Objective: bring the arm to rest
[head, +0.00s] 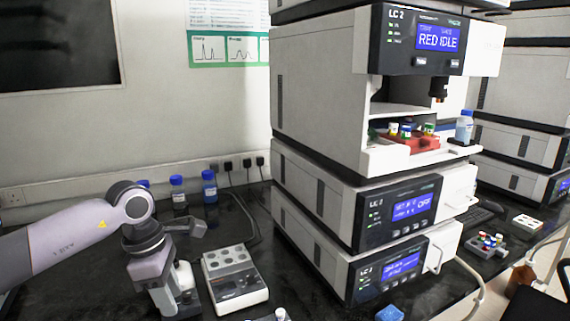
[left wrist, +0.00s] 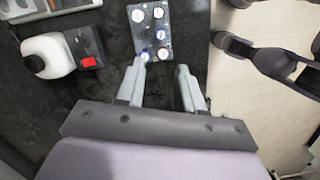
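My left arm comes in from the left of the head view and bends down at a grey wrist joint over the bench. My left gripper (left wrist: 162,74) shows clearly in the left wrist view. Its two grey fingers stand apart with nothing between them, so it is open and empty. A small rack (left wrist: 151,48) with several capped vials lies just beyond the fingertips in that view. I cannot tell the height of the fingers above the bench. In the head view the fingertips cannot be made out. My right gripper cannot be seen in either view.
A block with round wells (head: 234,278) stands right of my left wrist. Blue-capped bottles (head: 209,187) stand by the wall. Stacked instruments (head: 315,105) fill the middle, with a red vial tray (head: 412,145). A white device (left wrist: 48,55) stands left of the rack.

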